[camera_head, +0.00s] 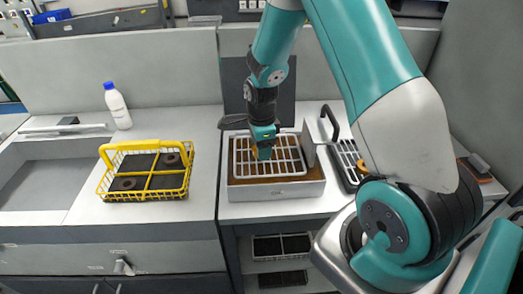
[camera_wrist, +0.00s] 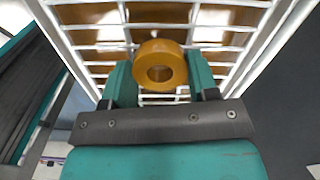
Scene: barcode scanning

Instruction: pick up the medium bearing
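A gold-brown ring-shaped bearing (camera_wrist: 160,65) sits between the two fingers of my gripper (camera_wrist: 160,82) in the wrist view. Both fingers touch its sides, so the gripper looks shut on it. In the head view, my gripper (camera_head: 262,152) points down over the white wire rack (camera_head: 287,158), and a bit of the orange bearing (camera_head: 254,151) shows beside the fingertips. The rack lies in a white box (camera_head: 275,191) with a brown inside. I cannot tell whether the bearing rests on the wires or hangs just above them.
A second rack (camera_head: 349,160) with a black handle stands close right of the box. A sink (camera_head: 35,184) is at far left.

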